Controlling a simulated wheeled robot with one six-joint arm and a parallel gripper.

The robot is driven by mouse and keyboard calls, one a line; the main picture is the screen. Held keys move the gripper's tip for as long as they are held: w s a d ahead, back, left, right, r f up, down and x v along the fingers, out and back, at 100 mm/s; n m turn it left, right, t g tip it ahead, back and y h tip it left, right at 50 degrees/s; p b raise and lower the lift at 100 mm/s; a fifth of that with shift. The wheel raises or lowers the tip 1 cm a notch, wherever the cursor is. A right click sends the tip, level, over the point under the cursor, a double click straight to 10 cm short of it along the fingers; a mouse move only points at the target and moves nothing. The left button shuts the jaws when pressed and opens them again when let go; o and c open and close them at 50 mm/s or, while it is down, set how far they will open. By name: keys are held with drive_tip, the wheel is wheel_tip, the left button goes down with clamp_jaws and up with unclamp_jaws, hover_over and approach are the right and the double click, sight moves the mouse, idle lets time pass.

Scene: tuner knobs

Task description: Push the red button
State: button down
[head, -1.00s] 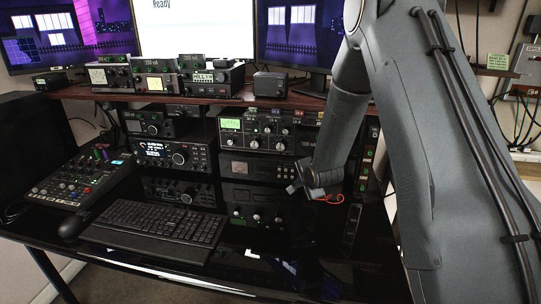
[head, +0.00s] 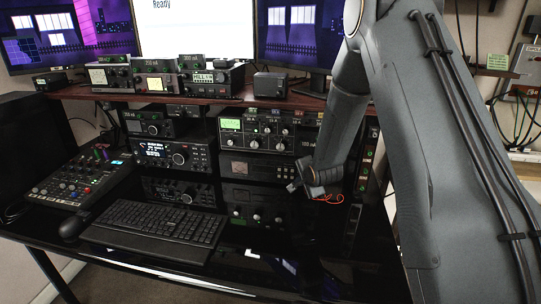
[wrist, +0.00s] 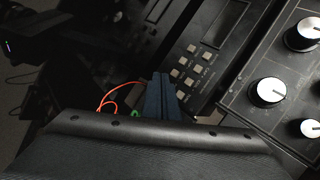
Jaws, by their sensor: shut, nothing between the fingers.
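My gripper (head: 292,187) is at the front of the radio stack, right of centre in the head view. In the wrist view its dark blue fingers (wrist: 162,92) are shut together with nothing between them. They point at a dark panel with several small pale buttons (wrist: 187,70) and a small display. I cannot make out a red button for certain in either view. A vertical strip with small red and green spots (head: 364,170) stands right of the gripper, partly behind my arm.
A keyboard (head: 155,230) and a mixer (head: 72,182) lie on the glossy black desk at left. Radios with knobs (wrist: 268,92) are stacked under a shelf (head: 195,97). An orange wire (wrist: 115,90) loops near my gripper. The desk's front middle is clear.

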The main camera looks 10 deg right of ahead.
drive_tip(key=shift+w, duration=0.1)
idle(0.3)
drive_tip(key=shift+s+a+p, duration=0.15)
drive_tip(key=shift+s+p, duration=0.15)
drive_tip(key=shift+s, duration=0.25)
drive_tip(key=shift+s+a+p, duration=0.3)
drive_tip(key=shift+s+p, duration=0.05)
drive_tip(key=shift+s, duration=0.6)
drive_tip(key=shift+s+a+p, duration=0.3)
drive_tip(key=shift+s+p, duration=0.1)
drive_tip(key=shift+s, duration=0.55)
drive_tip(key=shift+s+a+p, duration=0.3)
drive_tip(key=shift+s+p, duration=0.05)
drive_tip(key=shift+s, duration=0.6)
drive_tip(key=shift+s+r, duration=0.2)
drive_tip(key=s+r+n+g, duration=0.3)
drive_tip(key=s+n, duration=0.2)
drive_tip(key=s, duration=0.5)
drive_tip(key=s+r+n+g, duration=0.3)
drive_tip(key=s+r+n, duration=0.1)
drive_tip(key=s, duration=0.7)
drive_tip(key=s+r+n+g, duration=0.3)
drive_tip(key=s+r+n, duration=0.1)
drive_tip(key=s, duration=0.7)
drive_tip(key=shift+d+r+n+h, duration=0.2)
drive_tip(key=shift+n+h, duration=0.2)
drive_tip(key=shift+n, duration=0.4)
